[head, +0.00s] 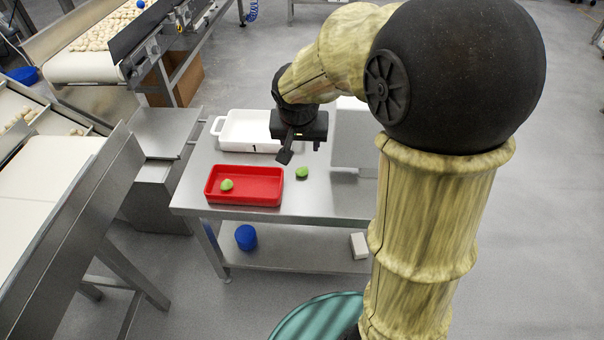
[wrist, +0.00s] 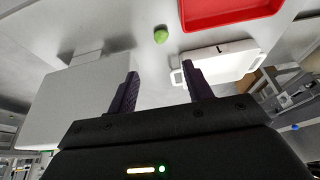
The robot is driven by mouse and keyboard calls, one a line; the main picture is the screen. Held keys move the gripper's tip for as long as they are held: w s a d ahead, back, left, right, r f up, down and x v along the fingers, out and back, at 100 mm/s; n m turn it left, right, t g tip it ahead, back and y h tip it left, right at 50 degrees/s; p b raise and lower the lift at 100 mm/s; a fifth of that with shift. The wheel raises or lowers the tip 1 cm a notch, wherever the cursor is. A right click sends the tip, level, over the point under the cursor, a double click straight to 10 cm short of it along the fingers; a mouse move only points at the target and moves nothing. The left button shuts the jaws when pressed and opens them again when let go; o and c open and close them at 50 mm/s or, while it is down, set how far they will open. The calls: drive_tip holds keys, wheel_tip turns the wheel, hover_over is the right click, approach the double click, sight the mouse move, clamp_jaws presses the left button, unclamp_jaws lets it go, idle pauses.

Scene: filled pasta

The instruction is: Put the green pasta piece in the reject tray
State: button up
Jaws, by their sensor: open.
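A green pasta piece (head: 302,173) lies on the steel table to the right of the red tray (head: 262,200). It also shows in the wrist view (wrist: 160,35), beyond my fingertips and apart from them. A second green piece (head: 227,185) lies inside the red tray, near its left end. The red tray shows at the top of the wrist view (wrist: 235,15). My gripper (head: 284,156) is above the table, between the white tray and the loose green piece. In the wrist view my gripper (wrist: 160,69) is open, with nothing between its two fingers.
A white tray (head: 232,136) marked 1 stands behind the red tray. A pale grey box-like block (head: 352,140) stands at the table's back right, partly behind my arm. The lower shelf holds a blue item (head: 246,237) and a small white block (head: 360,245). Conveyors (head: 90,50) stand left.

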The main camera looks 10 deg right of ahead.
drive_tip(key=b, duration=0.5)
hover_over(302, 170)
drive_tip(key=s, duration=0.3)
drive_tip(key=f, duration=1)
drive_tip(key=shift+w+a+f, duration=0.1)
drive_tip(key=shift+a+f, duration=0.25)
drive_tip(key=shift+w+f, duration=0.2)
drive_tip(key=shift+f, duration=0.1)
drive_tip(key=b+x, duration=0.2)
drive_tip(key=x, duration=0.3)
drive_tip(key=shift+f+b, duration=0.15)
drive_tip(key=shift+b, duration=0.25)
drive_tip(key=shift+w, duration=0.1)
drive_tip(key=c, duration=0.8)
